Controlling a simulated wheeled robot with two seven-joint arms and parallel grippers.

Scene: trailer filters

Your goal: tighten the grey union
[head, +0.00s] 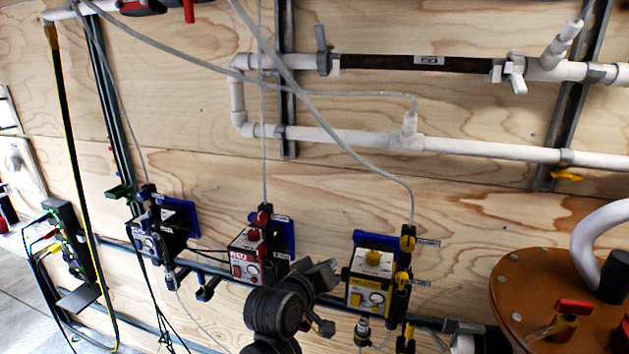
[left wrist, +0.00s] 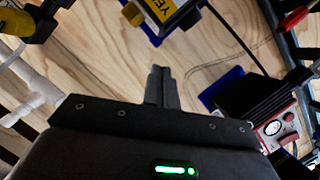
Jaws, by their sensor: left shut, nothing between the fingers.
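A dark pipe section (head: 415,63) runs along the wall in the upper right of the head view. A grey winged fitting (head: 322,50) is at its left end and a paler winged fitting (head: 515,72) at its right end. I cannot tell for certain which is the grey union, or how tight either is. My left gripper (head: 328,268) is low in front of the wall, between the red and yellow boxes, well below both fittings. In the left wrist view its fingers (left wrist: 160,72) are together and empty. My right gripper is not in view.
A red box (head: 247,262), a yellow box (head: 369,285) and a blue box (head: 160,235) hang on a low rail. A grey hose (head: 340,140) crosses in front of the wall. A brown round lid (head: 535,285) with a white pipe stands at the lower right.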

